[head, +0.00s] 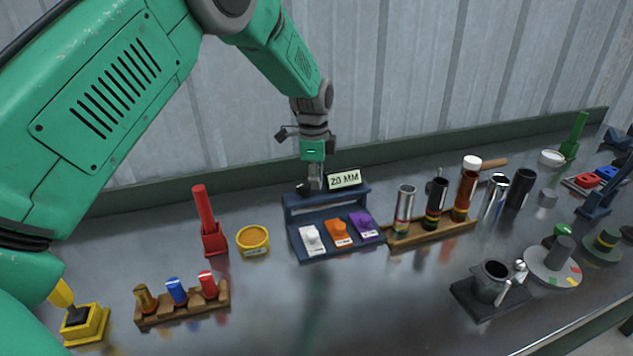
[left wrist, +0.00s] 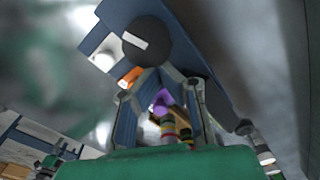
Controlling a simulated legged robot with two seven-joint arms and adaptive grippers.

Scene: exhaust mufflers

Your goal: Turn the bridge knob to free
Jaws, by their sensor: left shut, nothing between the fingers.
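The bridge is a blue stand (head: 300,208) in the middle of the bench, also large in the left wrist view (left wrist: 105,35). A dark round knob (left wrist: 160,50) with a white pointer bar shows on it in the left wrist view; in the head view it is a small dark shape (head: 302,188) beside the fingers. My left gripper (head: 315,186) points down at the top of the bridge, its fingers shut and empty. In the left wrist view its fingertips (left wrist: 160,76) are close to the knob's edge; I cannot tell whether they touch it. My right gripper is out of view.
A "20 MM" sign (head: 344,179) stands just right of the gripper. White (head: 311,239), orange (head: 338,232) and purple (head: 363,225) switches line the bridge's front. A wooden rack (head: 435,232) with tubes stands right; a red post (head: 208,230) and yellow dish (head: 253,240) stand left.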

